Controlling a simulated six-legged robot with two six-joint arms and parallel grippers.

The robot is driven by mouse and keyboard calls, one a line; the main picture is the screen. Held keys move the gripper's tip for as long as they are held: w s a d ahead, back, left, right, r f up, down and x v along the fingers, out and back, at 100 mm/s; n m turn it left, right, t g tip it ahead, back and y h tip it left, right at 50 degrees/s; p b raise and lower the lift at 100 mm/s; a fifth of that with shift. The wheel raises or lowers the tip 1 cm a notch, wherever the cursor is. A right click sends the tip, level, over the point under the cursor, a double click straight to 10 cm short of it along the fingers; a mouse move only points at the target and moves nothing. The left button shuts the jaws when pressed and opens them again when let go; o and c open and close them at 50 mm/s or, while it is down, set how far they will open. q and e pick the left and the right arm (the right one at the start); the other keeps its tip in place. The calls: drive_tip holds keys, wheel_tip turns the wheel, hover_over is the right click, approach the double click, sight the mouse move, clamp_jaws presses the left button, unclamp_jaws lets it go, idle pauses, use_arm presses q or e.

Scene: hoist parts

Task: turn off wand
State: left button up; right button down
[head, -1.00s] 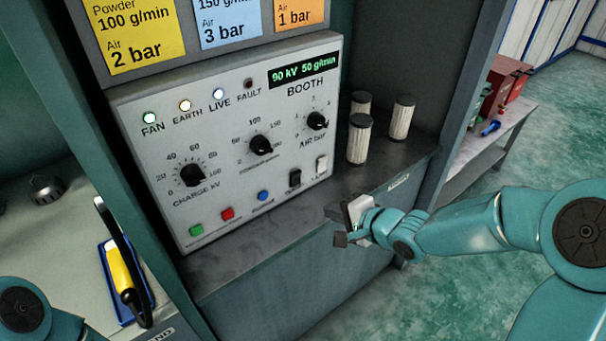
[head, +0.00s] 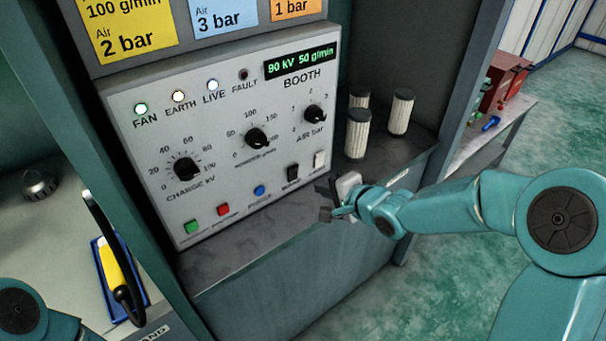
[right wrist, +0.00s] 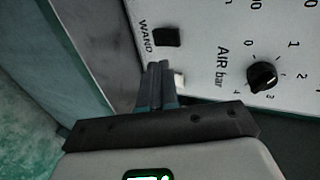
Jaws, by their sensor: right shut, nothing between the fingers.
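The WAND switch is a small black rocker (head: 293,172) low on the right of the grey control panel (head: 150,160). It also shows in the right wrist view (right wrist: 166,37), beside its WAND label. My right gripper (head: 325,203) is shut and empty, in front of the panel's lower right corner. My left gripper is out of view.
The panel has knobs, coloured buttons and lit FAN, EARTH and LIVE lamps (head: 212,85). The display (head: 300,63) reads 90 kV 50 g/min. Several pale cylinders with dark caps (head: 357,134) stand on the ledge right of it. A blue tray (head: 105,284) holds a yellow item.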

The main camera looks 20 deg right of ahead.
sight(295, 169)
drive_tip(key=x, duration=0.2)
drive_tip(key=r+x, duration=0.1)
drive_tip(key=x, duration=0.4)
drive_tip(key=shift+w+a+r, duration=0.2)
drive_tip(key=shift+w+r, duration=0.05)
drive_tip(key=shift+w, duration=0.15)
drive_tip(key=shift+w+a+r, duration=0.1)
drive_tip(key=shift+w+a, duration=0.05)
drive_tip(key=shift+w, duration=0.25)
drive_tip(key=shift+w+r+p, duration=0.1)
drive_tip(key=shift+w+p, duration=0.15)
drive_tip(key=shift+p, duration=1)
